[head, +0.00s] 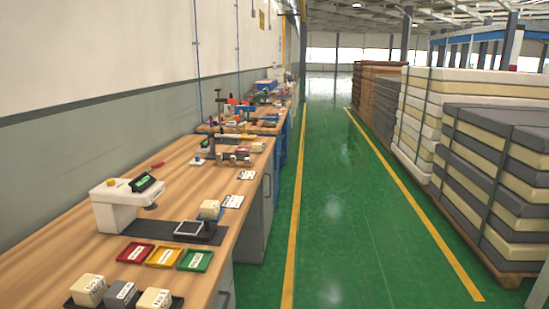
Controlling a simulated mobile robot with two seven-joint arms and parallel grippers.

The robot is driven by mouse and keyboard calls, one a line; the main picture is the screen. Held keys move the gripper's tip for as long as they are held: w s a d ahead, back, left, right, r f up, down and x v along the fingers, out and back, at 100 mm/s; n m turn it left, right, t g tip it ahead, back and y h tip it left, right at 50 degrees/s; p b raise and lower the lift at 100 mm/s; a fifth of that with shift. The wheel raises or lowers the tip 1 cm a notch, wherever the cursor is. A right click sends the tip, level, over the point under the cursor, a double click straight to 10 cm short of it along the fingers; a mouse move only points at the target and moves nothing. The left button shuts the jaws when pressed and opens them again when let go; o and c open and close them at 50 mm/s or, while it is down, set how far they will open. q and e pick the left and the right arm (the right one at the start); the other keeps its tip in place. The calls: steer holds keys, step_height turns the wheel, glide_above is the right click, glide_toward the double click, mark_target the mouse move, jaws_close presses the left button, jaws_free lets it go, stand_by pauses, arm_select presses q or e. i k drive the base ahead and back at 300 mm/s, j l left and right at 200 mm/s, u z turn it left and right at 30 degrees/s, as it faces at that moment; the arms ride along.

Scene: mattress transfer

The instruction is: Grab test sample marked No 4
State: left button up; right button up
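Three labelled sample blocks sit in a dark tray at the front left of the workbench (60,250): a cream block (88,290), a grey block (121,295) and another cream block (154,300). Their labels are too small to read surely, so I cannot tell which is No 4. Another cream block (210,209) stands further back, by a small scale (189,229). Neither of my grippers is in view.
Stacked mattresses (490,170) line the right. The green aisle (345,200) between is clear.

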mark_target(256, 146)
steer(key=i+l+z, duration=0.25)
steer(key=i, duration=0.3)
steer(key=i+z, duration=0.3)
steer(key=i, duration=1.45)
steer(key=i+l+u, duration=0.2)
steer(key=i, duration=0.95)
steer(key=i+l+u, duration=0.15)
steer(key=i+u, duration=0.3)
steer(key=i+l+u, duration=0.35)
steer(key=i+u, duration=0.15)
steer(key=i+l+u, duration=0.65)
steer(key=l+u, duration=0.3)
